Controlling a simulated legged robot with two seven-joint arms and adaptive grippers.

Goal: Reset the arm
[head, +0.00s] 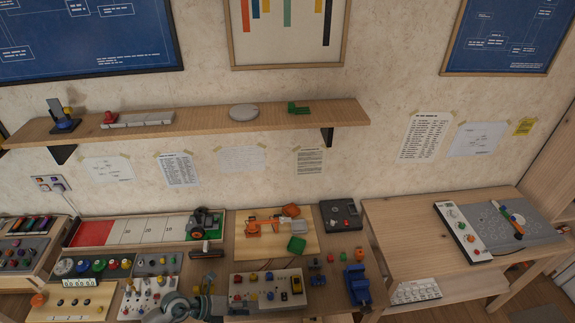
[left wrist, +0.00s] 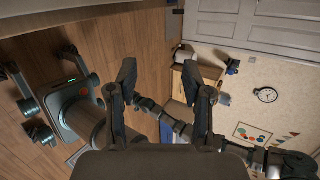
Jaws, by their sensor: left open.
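My left gripper (left wrist: 166,88) is open in the left wrist view, its two dark fingers apart with nothing between them. In the head view only a grey part of my left arm shows clearly at the bottom edge, in front of the workbench (head: 225,262). My own base and grey arm links show in the left wrist view. I cannot make out my right gripper in either view.
A wall shelf (head: 200,124) hangs above. A wooden side table (head: 400,235) stands right, mostly bare on its left half.

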